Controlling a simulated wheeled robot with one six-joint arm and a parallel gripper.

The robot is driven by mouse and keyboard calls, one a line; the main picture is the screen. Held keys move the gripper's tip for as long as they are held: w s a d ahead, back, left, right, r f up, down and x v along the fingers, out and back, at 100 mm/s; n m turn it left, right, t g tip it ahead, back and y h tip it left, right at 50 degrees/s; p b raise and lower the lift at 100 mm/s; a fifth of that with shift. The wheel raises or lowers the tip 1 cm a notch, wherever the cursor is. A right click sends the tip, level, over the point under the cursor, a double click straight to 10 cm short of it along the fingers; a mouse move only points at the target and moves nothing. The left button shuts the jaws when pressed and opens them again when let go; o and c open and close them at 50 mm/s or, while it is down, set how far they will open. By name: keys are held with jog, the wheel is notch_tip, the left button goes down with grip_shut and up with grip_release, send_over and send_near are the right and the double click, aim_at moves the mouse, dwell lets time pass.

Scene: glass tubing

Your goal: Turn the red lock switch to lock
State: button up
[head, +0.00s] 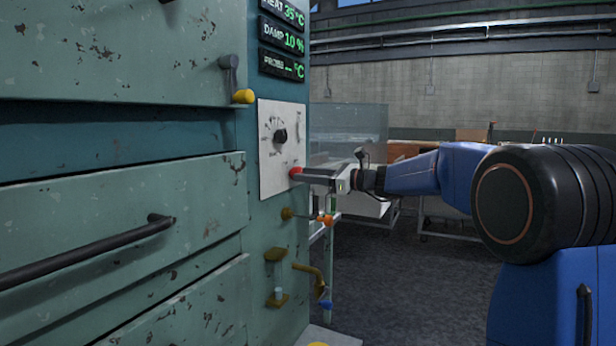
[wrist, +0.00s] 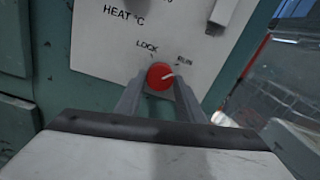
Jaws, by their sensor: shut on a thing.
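The red lock switch (wrist: 159,77) is a round red knob on the white panel (wrist: 150,30) in the wrist view. LOCK is printed above it to the left and RUN above it to the right. The pale mark on the knob points to the right, towards RUN. My gripper (wrist: 160,88) is shut on the knob, one finger on each side. In the head view the red knob (head: 296,172) shows at the lower right of the panel, with my gripper (head: 303,175) reaching it from the right. The fingertips' contact is partly hidden.
A black knob (head: 281,136) sits above on the same panel. A yellow-tipped lever (head: 243,96) is at the upper left, and brass valve fittings (head: 277,297) stick out below. A bar handle (head: 90,252) crosses the green drawer. Tables stand behind my arm.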

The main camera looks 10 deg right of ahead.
jog(key=shift+f+n, duration=0.1)
jog(key=shift+n, duration=8.8)
jog(key=o, duration=1)
jog(key=shift+o, duration=0.2)
jog(key=v, duration=1.7)
jog(key=shift+s+d, duration=0.15)
jog(key=shift+d, duration=0.05)
